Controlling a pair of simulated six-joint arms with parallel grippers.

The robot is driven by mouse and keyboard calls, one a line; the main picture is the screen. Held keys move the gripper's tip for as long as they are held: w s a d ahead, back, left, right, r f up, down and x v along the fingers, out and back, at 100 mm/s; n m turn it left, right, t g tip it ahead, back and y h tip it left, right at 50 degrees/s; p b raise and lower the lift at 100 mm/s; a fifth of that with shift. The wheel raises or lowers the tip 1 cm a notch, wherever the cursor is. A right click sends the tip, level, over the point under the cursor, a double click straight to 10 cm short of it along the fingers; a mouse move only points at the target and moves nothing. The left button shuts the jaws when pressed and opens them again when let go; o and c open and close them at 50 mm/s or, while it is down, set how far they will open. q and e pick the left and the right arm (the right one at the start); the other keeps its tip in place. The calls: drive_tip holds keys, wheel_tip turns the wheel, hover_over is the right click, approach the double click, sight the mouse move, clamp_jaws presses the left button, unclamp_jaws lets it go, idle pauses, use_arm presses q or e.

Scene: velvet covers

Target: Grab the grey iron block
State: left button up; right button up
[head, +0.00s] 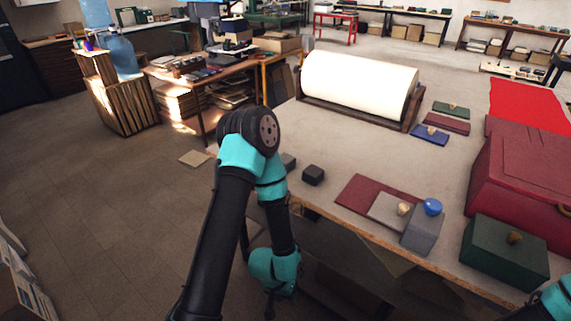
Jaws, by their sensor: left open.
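A small dark grey block (313,175) sits on the near left part of the table. A second dark grey block (288,162) is just left of it, partly hidden behind my left arm. I cannot tell which of these is iron. My left gripper (269,308) hangs low in front of the table, below its edge, small and dark. It is open and apart from all the blocks. Only a teal piece of my right arm shows at the bottom right; its gripper is out of view.
A white roll (360,84) lies on a wooden cradle at the table's back. A maroon sheet (362,194), a light grey plate with a knob (384,209), a green box (504,254) and a big red case (520,180) occupy the front and right. The table's middle is clear.

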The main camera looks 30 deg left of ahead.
idle(0.3)
use_arm(q)
drive_tip(key=o, duration=1)
drive_tip(key=shift+c, duration=0.2)
drive_tip(key=shift+w, duration=0.1)
